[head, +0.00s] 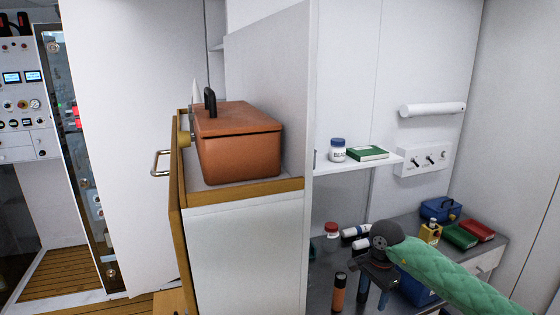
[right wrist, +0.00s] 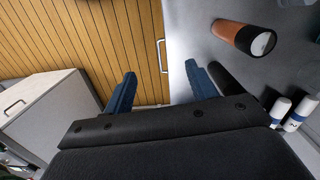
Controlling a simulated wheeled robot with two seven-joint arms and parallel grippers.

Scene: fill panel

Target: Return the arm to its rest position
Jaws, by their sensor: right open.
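My right arm (head: 450,275), in a green sleeve, comes in from the lower right in the head view. My right gripper (head: 374,297) hangs over the low counter, its fingers pointing down. In the right wrist view the two blue fingers of my right gripper (right wrist: 160,75) stand well apart with nothing between them. My left gripper is not in view.
A grey counter (head: 320,265) holds several bottles, a blue box (head: 440,210) and green and red cases. A shelf (head: 378,160) above bears a jar and a green book. A wall panel (head: 310,130) and a cabinet with a terracotta box (head: 240,155) stand left.

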